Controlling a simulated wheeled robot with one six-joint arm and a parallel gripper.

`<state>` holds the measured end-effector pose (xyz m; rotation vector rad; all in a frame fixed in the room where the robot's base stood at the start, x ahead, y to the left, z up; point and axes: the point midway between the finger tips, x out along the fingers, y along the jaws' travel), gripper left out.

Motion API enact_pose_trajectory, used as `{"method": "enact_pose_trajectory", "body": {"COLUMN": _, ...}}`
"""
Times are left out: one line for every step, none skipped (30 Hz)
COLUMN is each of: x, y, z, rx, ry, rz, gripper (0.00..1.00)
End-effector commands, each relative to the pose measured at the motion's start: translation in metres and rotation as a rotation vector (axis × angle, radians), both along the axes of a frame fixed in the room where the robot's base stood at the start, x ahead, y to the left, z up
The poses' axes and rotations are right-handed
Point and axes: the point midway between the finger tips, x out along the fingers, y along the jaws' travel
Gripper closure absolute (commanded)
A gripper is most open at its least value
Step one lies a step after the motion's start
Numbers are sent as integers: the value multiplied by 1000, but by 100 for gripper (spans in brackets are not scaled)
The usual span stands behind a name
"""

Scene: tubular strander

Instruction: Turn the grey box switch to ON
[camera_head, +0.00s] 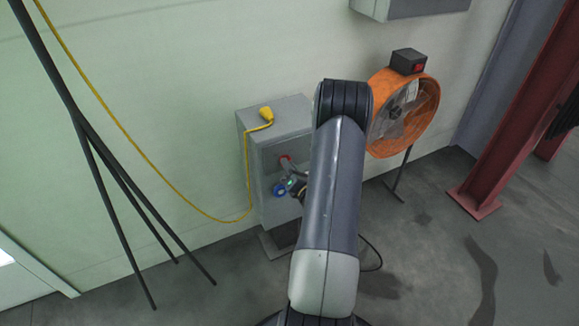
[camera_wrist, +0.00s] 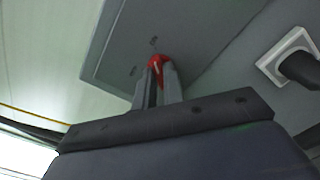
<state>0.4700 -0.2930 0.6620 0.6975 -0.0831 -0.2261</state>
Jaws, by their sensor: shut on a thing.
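The grey box (camera_head: 273,116) stands against the wall, left of my arm in the head view. Its grey front panel (camera_wrist: 194,40) fills the upper middle of the wrist view. A red switch knob (camera_wrist: 157,62) sits on that panel; it also shows in the head view (camera_head: 286,160). My gripper (camera_wrist: 158,77) is shut on the red knob, one finger on each side. In the head view my gripper is mostly hidden behind my arm.
A yellow plug (camera_head: 267,115) with a yellow cable rests on the box. A blue round socket (camera_head: 280,189) is low on its front. An orange fan (camera_head: 404,112) stands to the right. Dark tripod legs (camera_head: 117,180) stand at left. A white-framed socket (camera_wrist: 287,58) holds a black plug.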

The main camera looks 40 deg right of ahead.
Motion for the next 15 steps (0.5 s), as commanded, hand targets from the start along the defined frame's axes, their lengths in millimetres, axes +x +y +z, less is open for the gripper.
{"method": "enact_pose_trajectory", "body": {"x": -1, "y": 1, "z": -2, "rx": 23, "ry": 0, "rz": 0, "gripper": 100}}
{"method": "enact_pose_trajectory", "body": {"x": -1, "y": 1, "z": -2, "rx": 34, "ry": -3, "rz": 0, "gripper": 100}}
{"method": "enact_pose_trajectory", "body": {"x": -1, "y": 1, "z": -2, "rx": 48, "ry": -6, "rz": 0, "gripper": 100}}
{"method": "enact_pose_trajectory", "body": {"x": -1, "y": 1, "z": -2, "rx": 57, "ry": -8, "rz": 0, "gripper": 100}}
{"method": "enact_pose_trajectory", "body": {"x": -1, "y": 1, "z": -2, "rx": 65, "ry": -11, "rz": 0, "gripper": 100}}
{"method": "enact_pose_trajectory", "body": {"x": -1, "y": 1, "z": -2, "rx": 74, "ry": -13, "rz": 0, "gripper": 100}}
{"method": "enact_pose_trajectory", "body": {"x": -1, "y": 1, "z": -2, "rx": 80, "ry": -14, "rz": 0, "gripper": 100}}
{"method": "enact_pose_trajectory", "body": {"x": -1, "y": 1, "z": -2, "rx": 85, "ry": -15, "rz": 0, "gripper": 100}}
{"method": "enact_pose_trajectory", "body": {"x": -1, "y": 1, "z": -2, "rx": 91, "ry": -17, "rz": 0, "gripper": 100}}
{"method": "enact_pose_trajectory", "body": {"x": -1, "y": 1, "z": -2, "rx": 94, "ry": -17, "rz": 0, "gripper": 100}}
{"method": "enact_pose_trajectory", "body": {"x": -1, "y": 1, "z": -2, "rx": 96, "ry": -18, "rz": 0, "gripper": 100}}
{"method": "enact_pose_trajectory", "body": {"x": -1, "y": 1, "z": -2, "rx": 99, "ry": -19, "rz": 0, "gripper": 100}}
{"method": "enact_pose_trajectory", "body": {"x": -1, "y": 1, "z": -2, "rx": 100, "ry": -19, "rz": 0, "gripper": 100}}
{"method": "enact_pose_trajectory", "body": {"x": -1, "y": 1, "z": -2, "rx": 101, "ry": -19, "rz": 0, "gripper": 100}}
{"method": "enact_pose_trajectory", "body": {"x": -1, "y": 1, "z": -2, "rx": 101, "ry": -19, "rz": 0, "gripper": 100}}
